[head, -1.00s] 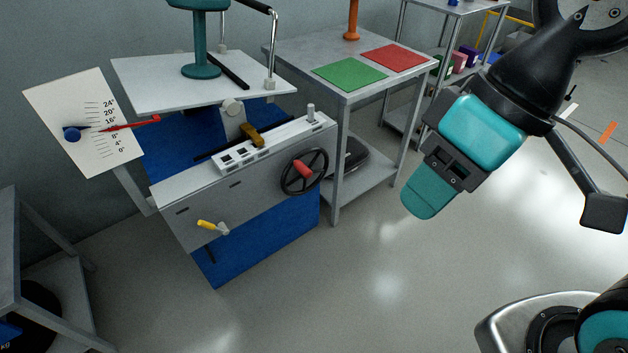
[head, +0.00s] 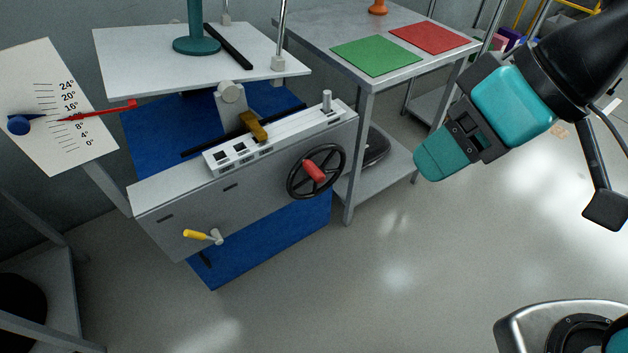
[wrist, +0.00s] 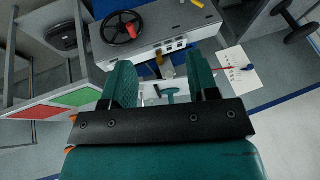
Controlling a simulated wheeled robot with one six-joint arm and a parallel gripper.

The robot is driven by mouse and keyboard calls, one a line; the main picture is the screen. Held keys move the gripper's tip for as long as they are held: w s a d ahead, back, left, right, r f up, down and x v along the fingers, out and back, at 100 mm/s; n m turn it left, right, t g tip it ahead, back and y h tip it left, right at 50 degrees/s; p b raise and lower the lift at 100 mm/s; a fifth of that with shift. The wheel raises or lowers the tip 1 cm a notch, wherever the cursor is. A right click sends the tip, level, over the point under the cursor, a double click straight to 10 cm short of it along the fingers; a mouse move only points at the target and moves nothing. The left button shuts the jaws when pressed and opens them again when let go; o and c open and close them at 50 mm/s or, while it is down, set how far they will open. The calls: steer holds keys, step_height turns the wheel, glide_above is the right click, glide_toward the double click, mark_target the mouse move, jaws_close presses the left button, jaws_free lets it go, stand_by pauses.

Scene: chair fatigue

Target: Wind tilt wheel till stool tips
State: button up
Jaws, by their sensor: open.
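The tilt wheel (head: 316,172) is a black spoked handwheel with a red handle knob (head: 314,171) on the front of the grey test rig (head: 250,190). It also shows at the top of the wrist view (wrist: 121,27). The stool (head: 195,28), a teal post on a round foot, stands upright on the white tilting plate (head: 130,70); its top is out of the head view. My gripper (head: 432,160) is right of the wheel and clear of it. Its two teal fingers are apart and empty in the wrist view (wrist: 163,85).
An angle scale (head: 62,110) with a red pointer and blue marker stands at left. A yellow-handled lever (head: 200,236) and ochre lever (head: 254,126) are on the rig. A grey table (head: 350,32) holds green (head: 375,55) and red (head: 435,38) mats. Floor in front is clear.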

steer(key=w+a+f+t+y+b, duration=0.1)
steer(key=w+f+t+b, duration=0.25)
steer(key=f+b, duration=0.7)
steer(key=w+a+f+t+y+b, duration=0.1)
steer(key=w+a+f+t+b, duration=0.2)
steer(key=f+b, duration=0.7)
steer(key=n+t+y+b, duration=0.25)
steer(key=t+b, duration=0.45)
steer(key=b, duration=0.7)
glide_toward(315, 173)
steer(key=shift+y, duration=0.25)
steer(key=x, duration=0.3)
steer(key=f+b+x, duration=0.1)
steer(key=x, duration=0.2)
steer(key=b+x, duration=0.1)
steer(key=x, duration=0.2)
steer(key=shift+w+d+f, duration=0.1)
steer(key=shift+w+f, duration=0.3)
steer(key=shift+w, duration=0.15)
steer(key=shift+w+a+r, duration=0.1)
steer(key=shift+w+a, duration=0.25)
steer(key=shift+w, duration=0.25)
